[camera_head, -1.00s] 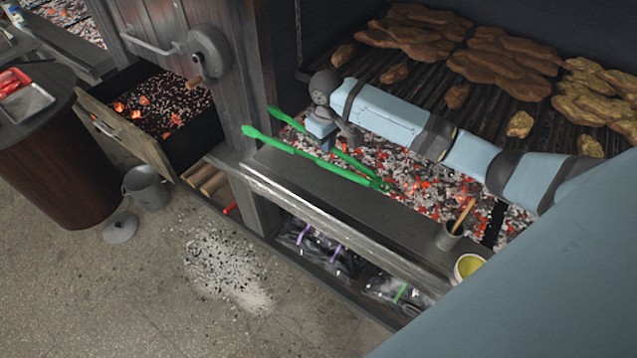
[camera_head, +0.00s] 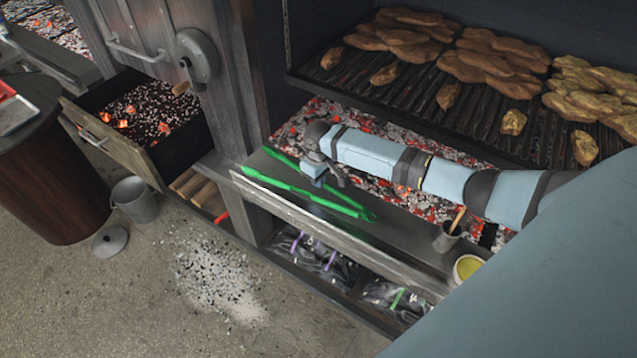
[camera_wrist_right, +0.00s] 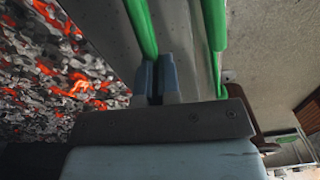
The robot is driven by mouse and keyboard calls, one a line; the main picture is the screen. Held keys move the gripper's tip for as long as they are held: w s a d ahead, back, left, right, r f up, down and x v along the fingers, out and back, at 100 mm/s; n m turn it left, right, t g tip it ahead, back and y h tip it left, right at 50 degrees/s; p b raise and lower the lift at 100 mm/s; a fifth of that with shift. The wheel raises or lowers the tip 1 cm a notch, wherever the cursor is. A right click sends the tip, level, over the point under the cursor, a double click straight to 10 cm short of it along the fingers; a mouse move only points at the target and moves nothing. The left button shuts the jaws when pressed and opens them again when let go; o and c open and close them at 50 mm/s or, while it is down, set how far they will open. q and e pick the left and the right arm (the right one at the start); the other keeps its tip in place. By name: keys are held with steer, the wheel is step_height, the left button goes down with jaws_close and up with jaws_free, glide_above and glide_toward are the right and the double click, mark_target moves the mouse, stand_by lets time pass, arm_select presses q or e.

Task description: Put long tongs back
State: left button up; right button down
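The long green tongs (camera_head: 292,187) lie along the dark shelf (camera_head: 395,237) at the front of the grill, their two arms spread apart at the left end and meeting at the right. They look to be at or just above the shelf; I cannot tell if they touch it. My right gripper (camera_head: 316,172) is over their far arm. In the right wrist view its fingers (camera_wrist_right: 156,78) are close together around one green arm (camera_wrist_right: 143,28), while the other arm (camera_wrist_right: 213,28) runs beside them. My left gripper is not in view.
Glowing coals (camera_head: 375,130) lie right behind the shelf, under the grate with meat (camera_head: 410,60). A cup with a brush (camera_head: 447,236) and a yellow bowl (camera_head: 467,267) stand at the shelf's right. An open ember drawer (camera_head: 110,150) and a bucket (camera_head: 134,198) are at left.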

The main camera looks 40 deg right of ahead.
mark_target(319, 194)
step_height(319, 194, down, 3)
steer(key=b, duration=0.3)
steer(key=shift+f+b, duration=0.15)
steer(key=shift+b, duration=0.2)
steer(key=shift+f, duration=0.3)
steer(key=shift+r, duration=0.15)
steer(key=c, duration=1.3)
jaws_free()
steer(key=shift+c, duration=0.2)
